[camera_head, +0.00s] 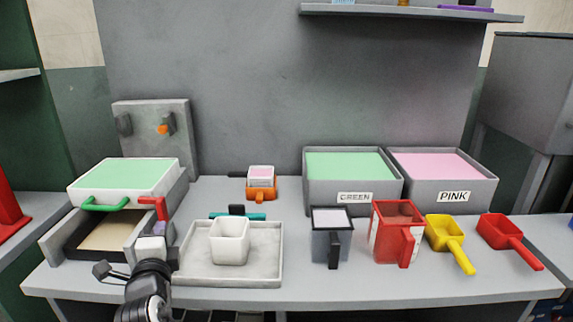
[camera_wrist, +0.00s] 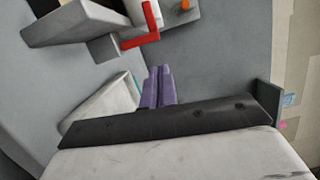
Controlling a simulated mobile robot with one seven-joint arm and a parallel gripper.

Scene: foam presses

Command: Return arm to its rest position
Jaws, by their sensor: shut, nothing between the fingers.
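My gripper (camera_head: 158,228) is at the lower left in the head view, in front of the press with the green-topped lid (camera_head: 122,174). Its two purple fingers lie side by side in the wrist view (camera_wrist: 158,86), shut with nothing between them. The red handle (camera_head: 154,206) of the press is just above the fingertips in the head view and also shows in the wrist view (camera_wrist: 142,28). My gripper appears apart from it. The press lid is raised over a dark-edged tray with a tan bed (camera_head: 104,238).
A pale tray (camera_head: 265,272) holding a white cup (camera_head: 229,240) lies right of my gripper. Further right are a grey jug (camera_head: 331,240), a red jug (camera_head: 397,235), yellow (camera_head: 446,233) and red scoops (camera_head: 500,228), and green (camera_head: 350,200) and pink bins (camera_head: 446,200). A shelf (camera_head: 411,13) hangs above.

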